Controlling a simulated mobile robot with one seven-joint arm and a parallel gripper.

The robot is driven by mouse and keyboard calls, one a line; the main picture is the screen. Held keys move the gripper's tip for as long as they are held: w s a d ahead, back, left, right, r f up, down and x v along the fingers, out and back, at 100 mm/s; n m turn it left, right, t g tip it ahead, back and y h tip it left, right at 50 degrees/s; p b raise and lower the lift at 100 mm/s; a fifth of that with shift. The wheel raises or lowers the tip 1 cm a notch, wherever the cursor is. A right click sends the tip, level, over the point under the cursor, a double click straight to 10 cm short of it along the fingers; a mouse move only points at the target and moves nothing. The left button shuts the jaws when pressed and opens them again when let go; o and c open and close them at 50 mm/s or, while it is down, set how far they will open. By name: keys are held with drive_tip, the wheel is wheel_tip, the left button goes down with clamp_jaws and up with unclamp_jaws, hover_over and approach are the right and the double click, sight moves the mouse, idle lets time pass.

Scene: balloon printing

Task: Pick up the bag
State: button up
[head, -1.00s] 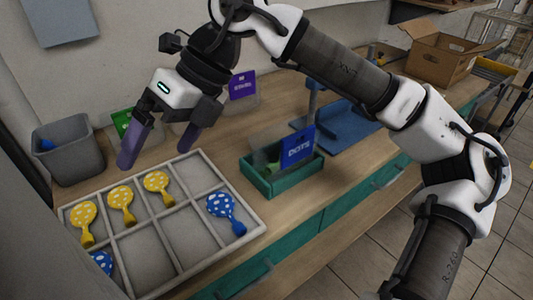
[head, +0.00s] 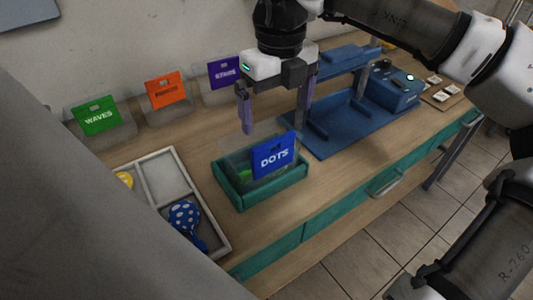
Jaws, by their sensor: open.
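A clear bag with a blue label reading DOTS (head: 273,157) stands in a green open tray (head: 247,200) on the wooden bench. Something green shows inside it. My gripper (head: 273,128) is open, fingers pointing down, above and behind the tray. One finger is over the left of the bag's top and the other is to its right. Nothing is held between them. I cannot tell whether the fingers touch the bag. Three more labelled bags stand along the wall: green WAVES (head: 99,117), an orange one (head: 167,90) and purple STRIPES (head: 224,73).
A white divided tray (head: 220,240) with a blue dotted balloon (head: 187,222) and part of a yellow one lies at left front. A blue press (head: 330,120) stands right of the green tray. Bare bench lies between the wall bags and trays.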

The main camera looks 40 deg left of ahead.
sight(273, 139)
drive_tip(key=shift+a+f+p, duration=0.15)
drive_tip(key=shift+f+p, duration=0.2)
drive_tip(key=shift+f, duration=1.25)
drive_tip(key=shift+a+f+p, duration=0.15)
drive_tip(key=shift+f+p, duration=0.2)
drive_tip(key=shift+f, duration=1.3)
drive_tip(key=shift+a+f+p, duration=0.15)
drive_tip(key=shift+f+p, duration=0.2)
drive_tip(key=shift+f, duration=1.25)
drive_tip(key=c, duration=0.9)
